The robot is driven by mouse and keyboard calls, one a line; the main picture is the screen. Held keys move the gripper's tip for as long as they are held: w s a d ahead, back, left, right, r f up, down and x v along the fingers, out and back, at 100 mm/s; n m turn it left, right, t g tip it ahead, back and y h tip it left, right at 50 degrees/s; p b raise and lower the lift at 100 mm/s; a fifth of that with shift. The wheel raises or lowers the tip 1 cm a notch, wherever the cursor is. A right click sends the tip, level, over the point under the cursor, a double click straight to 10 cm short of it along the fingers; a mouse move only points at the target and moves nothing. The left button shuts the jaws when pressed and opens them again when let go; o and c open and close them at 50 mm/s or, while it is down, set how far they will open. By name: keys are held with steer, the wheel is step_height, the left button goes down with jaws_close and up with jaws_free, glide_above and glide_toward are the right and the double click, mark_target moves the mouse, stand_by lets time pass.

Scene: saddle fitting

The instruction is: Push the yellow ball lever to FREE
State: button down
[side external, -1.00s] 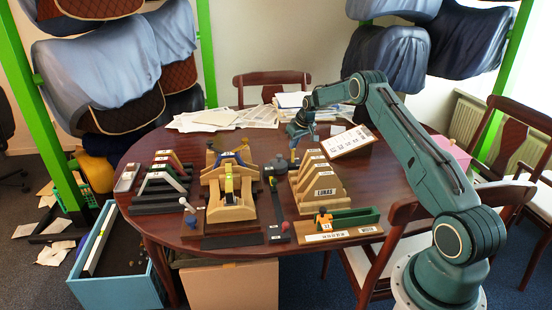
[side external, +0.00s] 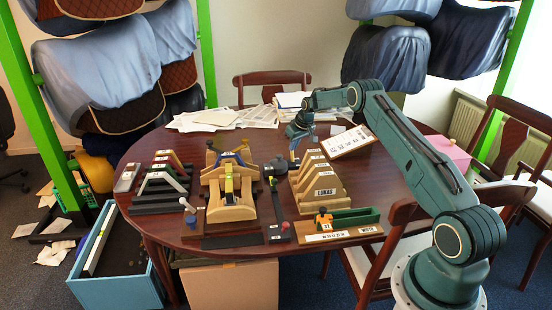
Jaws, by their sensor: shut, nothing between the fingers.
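A wooden saddle fixture (side external: 231,208) stands left of the table's middle, with an upright yellow part (side external: 229,186) at its centre. Any FREE marking is too small to read. My gripper (side external: 293,157) is shut and empty, pointing down behind the row of wooden boards, right of the fixture and apart from it.
Upright wooden boards (side external: 318,183) stand close in front of my gripper. A dark round part (side external: 276,167) and a dark strip with a red knob (side external: 285,226) lie between fixture and boards.

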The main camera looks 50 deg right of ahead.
steer(key=shift+s+a+r, duration=0.15)
steer(key=shift+s+a, duration=0.15)
steer(key=shift+r, duration=0.1)
stand_by(0.3)
step_height(320, 180, up, 7)
stand_by(1.0)
